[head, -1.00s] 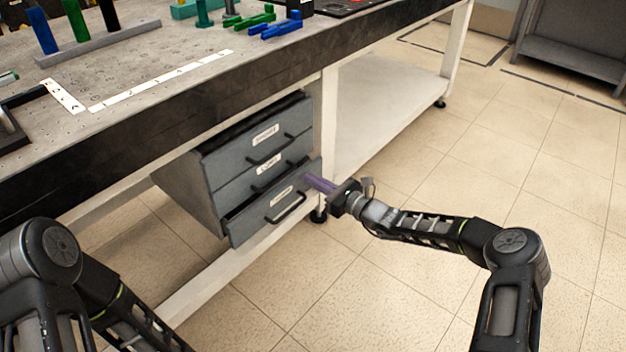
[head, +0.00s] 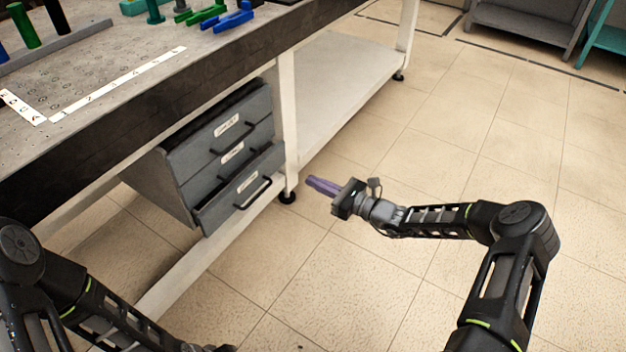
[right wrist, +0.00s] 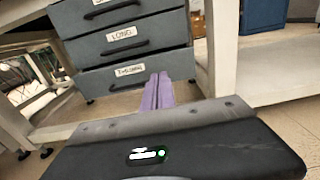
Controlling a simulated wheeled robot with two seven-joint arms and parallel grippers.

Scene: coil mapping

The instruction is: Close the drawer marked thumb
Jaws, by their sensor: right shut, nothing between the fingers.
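A grey unit of three drawers hangs under the workbench. The bottom drawer (head: 240,192) stands out a little past the middle drawer (head: 232,160); its label is too small to read surely. In the right wrist view the bottom drawer (right wrist: 100,78) has a label that seems to start with T, and the middle one reads LONG. My right gripper (head: 312,183), with purple fingers, is shut and empty, to the right of the bottom drawer and apart from it. Its fingers (right wrist: 158,80) point toward the unit in the right wrist view. My left gripper is not clearly visible.
The workbench (head: 120,97) with coloured parts on top is above the unit. A white table leg (head: 287,120) stands just right of the drawers, and a low white shelf (head: 340,85) extends behind it. The tiled floor (head: 340,280) is open in front.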

